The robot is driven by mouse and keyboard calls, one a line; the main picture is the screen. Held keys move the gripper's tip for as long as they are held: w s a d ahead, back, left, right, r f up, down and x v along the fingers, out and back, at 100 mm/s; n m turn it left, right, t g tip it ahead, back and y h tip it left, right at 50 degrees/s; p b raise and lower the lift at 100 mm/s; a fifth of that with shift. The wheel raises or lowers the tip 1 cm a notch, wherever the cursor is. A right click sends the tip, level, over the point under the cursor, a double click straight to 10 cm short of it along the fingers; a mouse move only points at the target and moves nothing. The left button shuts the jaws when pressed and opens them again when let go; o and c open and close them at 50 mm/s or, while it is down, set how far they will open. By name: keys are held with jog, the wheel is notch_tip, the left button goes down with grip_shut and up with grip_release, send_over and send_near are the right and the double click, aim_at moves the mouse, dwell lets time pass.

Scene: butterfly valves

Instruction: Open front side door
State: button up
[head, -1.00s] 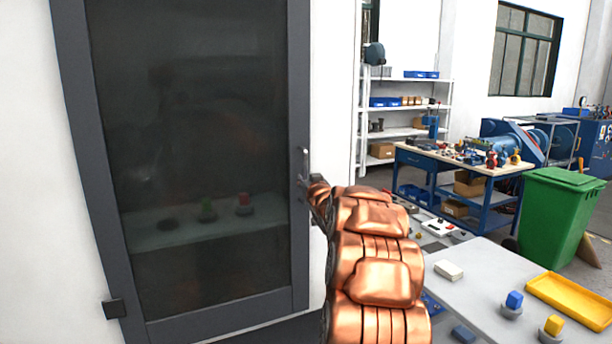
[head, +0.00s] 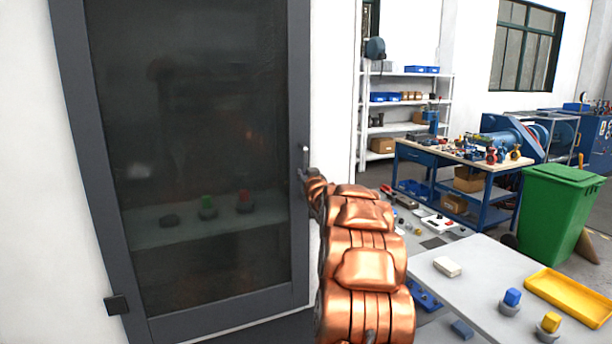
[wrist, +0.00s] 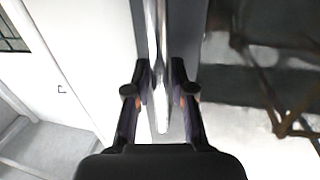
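The front side door (head: 205,110) is a dark glass panel in a grey frame at the left of the head view, and it looks shut. Its metal handle (head: 305,160) is on the right side of the frame, with its lower part hidden by my gripper. In the wrist view the shiny handle (wrist: 161,55) runs down between the two dark fingers of my gripper (wrist: 160,80). My copper-coloured arm hides the gripper's fingers in the head view.
A light table (head: 480,285) with small blocks and a yellow tray (head: 570,295) stands at the lower right, close to my arm. A green bin (head: 555,215), a workbench (head: 455,155) and white shelves (head: 400,130) stand farther back.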

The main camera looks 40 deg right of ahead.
grip_shut()
jog(key=shift+s+f+b, duration=0.1)
jog(key=shift+s+b, duration=0.05)
jog(key=shift+b, duration=0.3)
